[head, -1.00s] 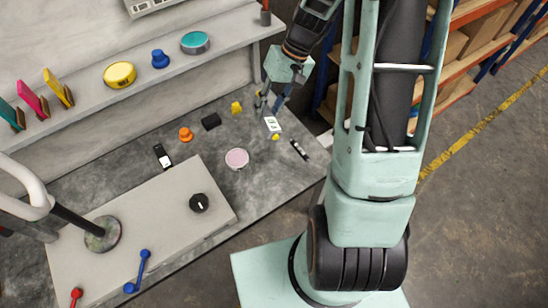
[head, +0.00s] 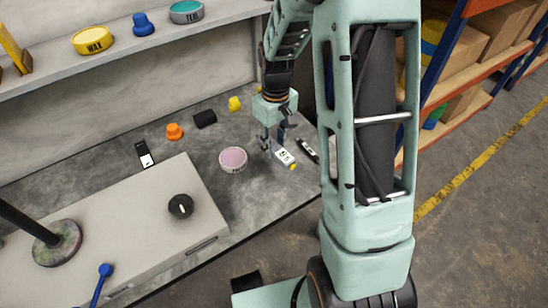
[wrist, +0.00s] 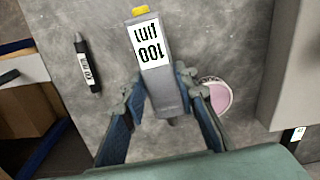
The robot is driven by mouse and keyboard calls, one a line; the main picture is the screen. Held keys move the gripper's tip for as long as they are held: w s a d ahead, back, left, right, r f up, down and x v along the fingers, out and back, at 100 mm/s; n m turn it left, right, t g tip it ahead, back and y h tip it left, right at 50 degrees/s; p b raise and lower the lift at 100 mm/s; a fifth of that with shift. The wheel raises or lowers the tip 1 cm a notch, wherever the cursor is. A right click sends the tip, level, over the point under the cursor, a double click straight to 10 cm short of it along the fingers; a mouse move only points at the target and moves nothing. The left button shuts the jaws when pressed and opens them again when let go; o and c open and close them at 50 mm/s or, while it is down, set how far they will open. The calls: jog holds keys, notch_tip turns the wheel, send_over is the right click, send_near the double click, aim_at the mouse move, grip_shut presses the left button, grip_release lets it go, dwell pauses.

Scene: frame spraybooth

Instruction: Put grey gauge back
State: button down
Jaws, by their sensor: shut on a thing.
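The grey gauge (wrist: 175,92) has a white "100 µm" label and a yellow tip, and also shows in the head view (head: 284,157). My gripper (wrist: 165,90) is shut on it, with one finger on each side of its grey body. The labelled end points away from my palm. In the head view my gripper (head: 273,145) is low over the right part of the bench, between the pink tin (head: 233,159) and a dark marker (head: 308,149). I cannot tell whether the gauge touches the bench.
A black-and-white piece (head: 145,154), orange knob (head: 174,132), black block (head: 205,118) and yellow piece (head: 234,104) lie on the bench. A raised grey box (head: 150,215) stands front left. The back shelf (head: 165,55) carries a yellow tin, blue knob and teal tin.

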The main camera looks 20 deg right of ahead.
aim_at(274, 146)
jog(key=shift+w+f, duration=0.15)
jog(key=shift+f, duration=0.4)
jog(key=shift+f+b, duration=2.3)
jog(key=shift+f, duration=1.1)
jog(key=shift+f+b, duration=0.4)
jog(key=shift+f, duration=0.25)
jog(key=c, duration=1.5)
grip_release()
jog(key=shift+o, duration=0.2)
notch_tip(274, 146, up, 12)
jog(key=shift+r, duration=0.1)
